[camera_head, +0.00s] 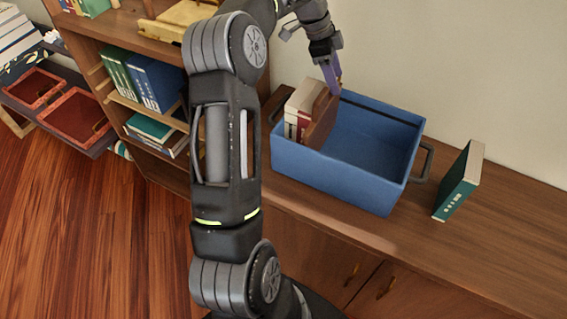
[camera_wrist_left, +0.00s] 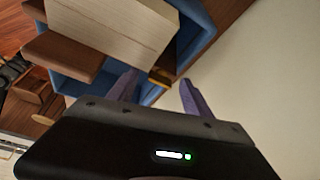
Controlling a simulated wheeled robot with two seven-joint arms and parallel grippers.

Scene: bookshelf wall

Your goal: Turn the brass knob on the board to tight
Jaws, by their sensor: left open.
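My left gripper (camera_head: 332,82) reaches down at the left back part of the blue crate, close to the brown wooden board (camera_head: 321,119) standing in it. In the left wrist view, my gripper (camera_wrist_left: 158,90) is open, with its two purple fingers apart. A small brass-coloured piece (camera_wrist_left: 160,76) shows just beyond the gap between them, possibly the knob; its shape and setting are unclear. No brass knob can be made out on the board in the head view. My right gripper is not in view.
The blue crate (camera_head: 345,185) stands on a wooden cabinet top (camera_head: 470,240), with pale books (camera_head: 299,105) beside the board. A teal book (camera_head: 459,182) stands upright to the right. A bookshelf (camera_head: 150,155) is at left; the pale wall is close behind.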

